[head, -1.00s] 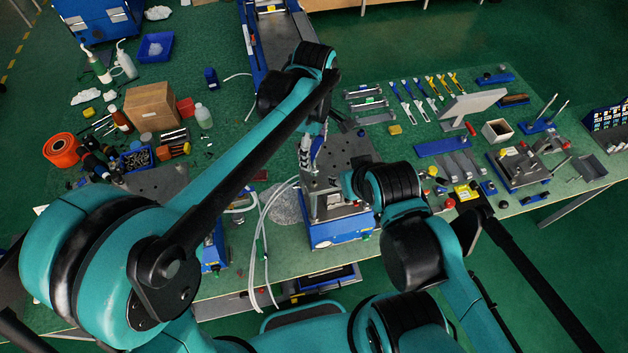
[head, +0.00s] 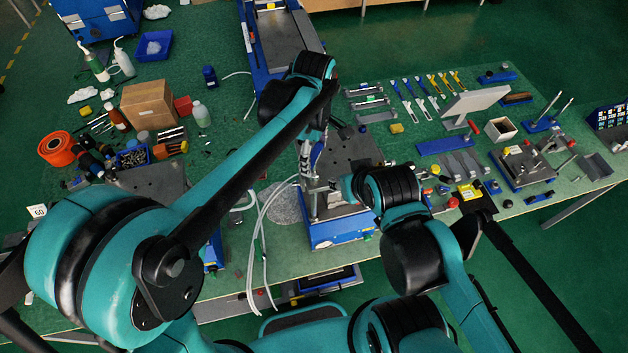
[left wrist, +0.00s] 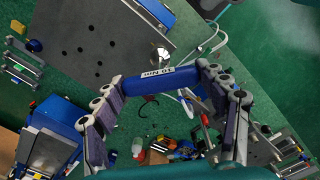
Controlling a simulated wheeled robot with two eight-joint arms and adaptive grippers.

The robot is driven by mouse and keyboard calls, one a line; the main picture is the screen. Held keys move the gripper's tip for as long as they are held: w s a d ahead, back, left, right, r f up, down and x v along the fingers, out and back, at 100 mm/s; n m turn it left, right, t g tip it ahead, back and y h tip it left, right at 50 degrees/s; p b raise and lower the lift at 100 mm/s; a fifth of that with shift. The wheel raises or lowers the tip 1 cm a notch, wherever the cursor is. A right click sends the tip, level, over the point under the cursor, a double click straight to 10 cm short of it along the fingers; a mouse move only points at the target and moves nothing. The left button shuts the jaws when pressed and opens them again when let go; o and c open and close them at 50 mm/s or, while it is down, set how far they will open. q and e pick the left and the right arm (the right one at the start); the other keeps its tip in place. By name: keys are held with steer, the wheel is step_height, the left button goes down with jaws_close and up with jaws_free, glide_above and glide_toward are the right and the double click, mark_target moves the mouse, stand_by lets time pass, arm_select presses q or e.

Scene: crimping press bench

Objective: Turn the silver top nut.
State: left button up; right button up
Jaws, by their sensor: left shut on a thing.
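My left gripper (left wrist: 160,90) is shut on a blue bar (left wrist: 145,85) marked "10 Nm". The bar spans between its two fingertips. In the head view my left gripper (head: 309,165) points down at the top of the small blue-based press (head: 335,232). A shiny silver piece (left wrist: 163,53) shows just beyond the bar in the left wrist view; I cannot tell if it is the silver top nut. The nut cannot be made out in the head view. My right gripper (head: 345,188) is beside the press, mostly hidden by its own wrist.
White tubes (head: 262,235) hang at the press's left, over the bench's front edge. A cardboard box (head: 148,105), bottles and loose tools crowd the left side. Fixtures and a silver-plated jig (head: 520,165) fill the right side.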

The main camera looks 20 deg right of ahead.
arm_select(q)
steer(key=shift+f+b, duration=0.85)
steer(key=shift+f, duration=0.3)
stand_by(0.4)
steer(key=m, duration=0.4)
steer(key=shift+m+b, duration=0.3)
steer(key=shift+b, duration=0.05)
steer(key=m, duration=0.4)
steer(key=shift+n+b, duration=0.35)
steer(key=shift+n, duration=0.65)
steer(key=shift+r, duration=0.1)
